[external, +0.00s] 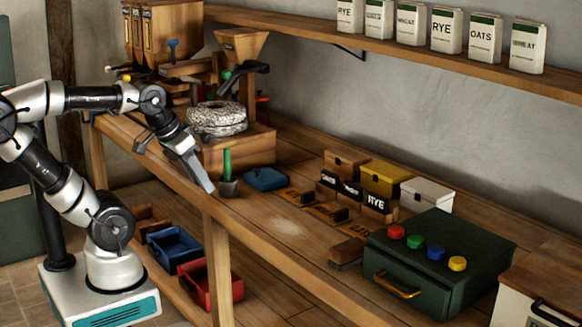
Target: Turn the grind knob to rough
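The mill has a grey round millstone (217,118) on a wooden base (250,150), with a wooden hopper (240,45) above and a dark lever with a green part (240,74) beside it. I cannot tell which part is the grind knob, and no "rough" mark is readable. My gripper (206,187) points down and right at the bench's front edge, in front of the mill base. It appears apart from the mill, and whether its fingers are open or shut is unclear.
A dark cup with a green upright piece (227,187) stands close right of my gripper. A blue flat box (266,179) is beyond it. A green chest (440,262) with red, green, blue and yellow knobs is at right.

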